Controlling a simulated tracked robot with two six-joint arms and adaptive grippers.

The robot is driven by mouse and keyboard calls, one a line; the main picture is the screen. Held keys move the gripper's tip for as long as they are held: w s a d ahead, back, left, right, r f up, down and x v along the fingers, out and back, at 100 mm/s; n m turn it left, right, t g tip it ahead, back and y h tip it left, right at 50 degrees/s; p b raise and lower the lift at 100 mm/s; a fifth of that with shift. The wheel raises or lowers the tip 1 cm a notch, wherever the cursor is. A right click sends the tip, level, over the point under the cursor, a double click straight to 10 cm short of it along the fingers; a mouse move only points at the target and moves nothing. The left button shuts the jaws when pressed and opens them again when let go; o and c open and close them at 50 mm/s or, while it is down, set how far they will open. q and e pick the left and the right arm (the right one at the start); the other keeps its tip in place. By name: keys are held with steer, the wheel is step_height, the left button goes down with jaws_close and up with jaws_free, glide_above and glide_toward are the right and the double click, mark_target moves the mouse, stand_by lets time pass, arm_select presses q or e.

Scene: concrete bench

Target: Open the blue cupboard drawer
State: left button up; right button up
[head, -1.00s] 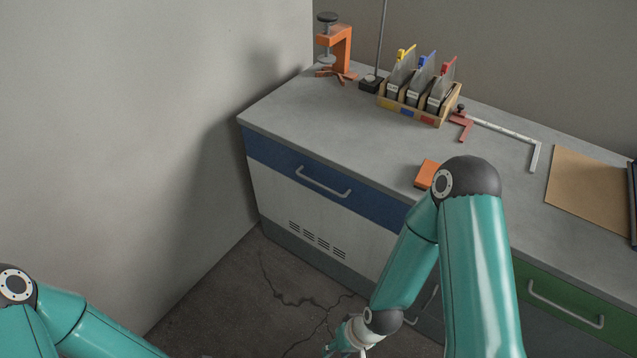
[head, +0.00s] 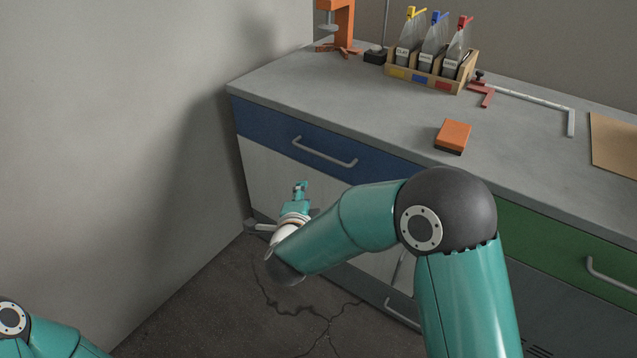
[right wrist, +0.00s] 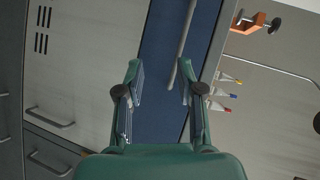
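The blue drawer (head: 262,128) is shut in the front of the cupboard, below the bench top. Its pale bar handle (head: 325,153) runs along its face. My right gripper (head: 301,187) is in front of the cupboard, below and left of the handle's middle in the head view. In the right wrist view the gripper (right wrist: 160,75) is open and empty, its fingers apart in front of the blue drawer face (right wrist: 165,115). The handle (right wrist: 183,42) shows beyond the fingertips, close to the right-hand finger. I cannot tell whether they touch. My left gripper is out of the frames.
An orange block (head: 453,136) lies on the bench top (head: 350,105). A wooden rack (head: 430,80) of bags stands behind it, with an orange clamp (head: 341,22) at the back. A green drawer (head: 540,243) is at right. The wall (head: 120,130) closes off the left side.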

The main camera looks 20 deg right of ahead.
mark_target(319, 156)
arm_select(q)
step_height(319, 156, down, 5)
steer(key=b, duration=0.3)
arm_select(e)
steer(key=w+d+m+h, duration=0.1)
steer(key=w+d, duration=0.1)
steer(key=w, duration=0.2)
steer(key=w+d+m, duration=0.2)
steer(key=w+d, duration=0.1)
steer(key=w, duration=0.2)
steer(key=w+d+m+h, duration=0.1)
steer(key=w+d, duration=0.2)
steer(key=w, duration=0.2)
steer(key=shift+d+f+h, duration=0.1)
steer(key=shift+f+h, duration=0.05)
steer(key=shift+h, duration=0.15)
jaws_close()
steer(key=shift+f, duration=0.1)
